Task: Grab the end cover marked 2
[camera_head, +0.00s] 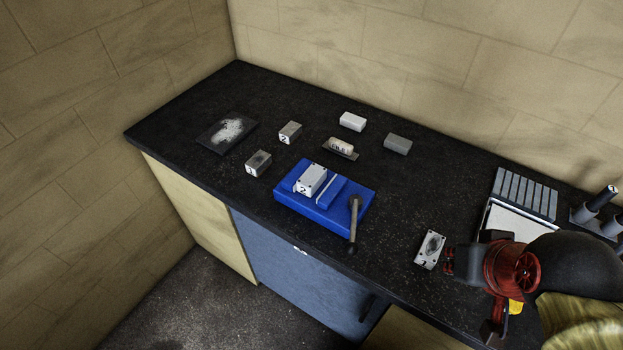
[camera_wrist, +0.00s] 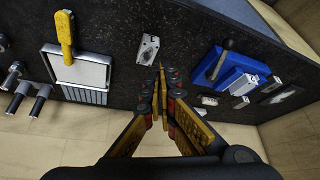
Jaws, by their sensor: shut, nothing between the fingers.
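A small light-grey block (camera_head: 290,132) with a dark 2 on its front face stands on the bench, behind the blue vise. A second light-grey block (camera_head: 312,178), also apparently marked 2, sits in the blue vise (camera_head: 336,212). A similar block (camera_head: 257,163) marked 1 stands left of the vise. A pale plate with a dark patch and holes (camera_head: 429,249) lies near the front edge; it also shows in the wrist view (camera_wrist: 148,48). My gripper (camera_head: 448,262) is shut and empty just right of this plate, apart from the marked blocks; its fingertips (camera_wrist: 160,72) meet in the wrist view.
The vise handle (camera_head: 354,218) stands up at its right. A white block (camera_head: 352,121), a grey block (camera_head: 397,144), a labelled piece (camera_head: 340,145) and a dark mat with white powder (camera_head: 226,132) lie around. A white tray (camera_head: 517,224) stands right. Bench between vise and plate is clear.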

